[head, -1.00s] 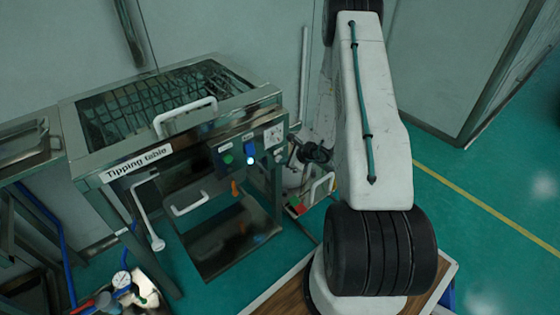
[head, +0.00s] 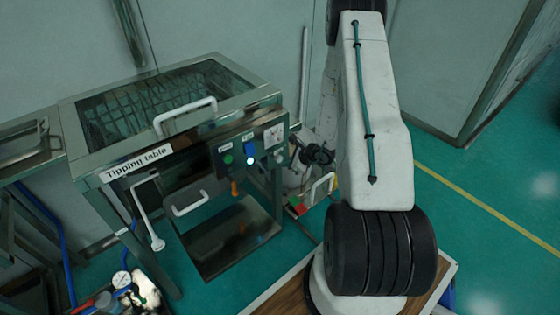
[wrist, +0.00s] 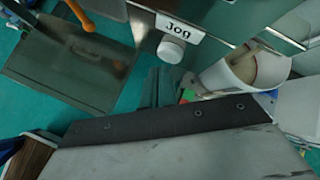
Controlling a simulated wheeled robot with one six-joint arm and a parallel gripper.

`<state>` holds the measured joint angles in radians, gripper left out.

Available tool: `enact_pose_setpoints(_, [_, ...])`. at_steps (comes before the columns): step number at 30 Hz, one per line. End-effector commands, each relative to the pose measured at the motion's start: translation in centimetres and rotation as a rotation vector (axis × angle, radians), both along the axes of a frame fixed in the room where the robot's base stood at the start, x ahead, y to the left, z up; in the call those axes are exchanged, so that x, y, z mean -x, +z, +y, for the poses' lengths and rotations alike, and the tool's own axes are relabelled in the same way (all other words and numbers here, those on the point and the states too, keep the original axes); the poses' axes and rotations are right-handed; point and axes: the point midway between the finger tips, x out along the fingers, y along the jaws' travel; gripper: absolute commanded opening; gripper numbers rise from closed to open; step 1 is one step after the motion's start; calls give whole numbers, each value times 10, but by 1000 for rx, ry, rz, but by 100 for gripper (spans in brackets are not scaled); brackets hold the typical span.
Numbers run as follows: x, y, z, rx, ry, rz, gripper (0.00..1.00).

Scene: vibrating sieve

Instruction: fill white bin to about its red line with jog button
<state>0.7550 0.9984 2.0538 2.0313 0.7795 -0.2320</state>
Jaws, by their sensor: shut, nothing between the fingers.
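The white jog button (wrist: 173,50) sits under its "Jog" label in the wrist view. My gripper (wrist: 157,86) has its narrow grey-green fingers together just short of the button, with a visible gap in the picture. The white bin (wrist: 222,80) is right of the fingers, with pale brownish material inside. Its rim is seen at an angle.
The tipping table (head: 130,168) holds a mesh under a frame with a white handle (head: 185,118). Its panel has a green button (head: 228,159) and a blue control (head: 249,148). An orange lever (head: 234,187) hangs below. Open green floor (head: 480,220) lies at right.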

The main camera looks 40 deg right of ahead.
Motion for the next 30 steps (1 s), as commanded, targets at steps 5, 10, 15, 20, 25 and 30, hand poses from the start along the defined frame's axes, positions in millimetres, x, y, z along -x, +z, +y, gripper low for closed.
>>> enact_pose_setpoints(5, [6,0,1,-1,-1,0,0])
enact_pose_setpoints(10, [6,0,1,-1,0,1,0])
enact_pose_setpoints(15, [9,0,1,-2,-1,1,0])
enact_pose_setpoints(20, [21,0,1,-2,-2,1,0])
enact_pose_setpoints(25, [38,0,1,-2,-2,2,0])
enact_pose_setpoints(30, [53,0,2,-2,-1,1,0])
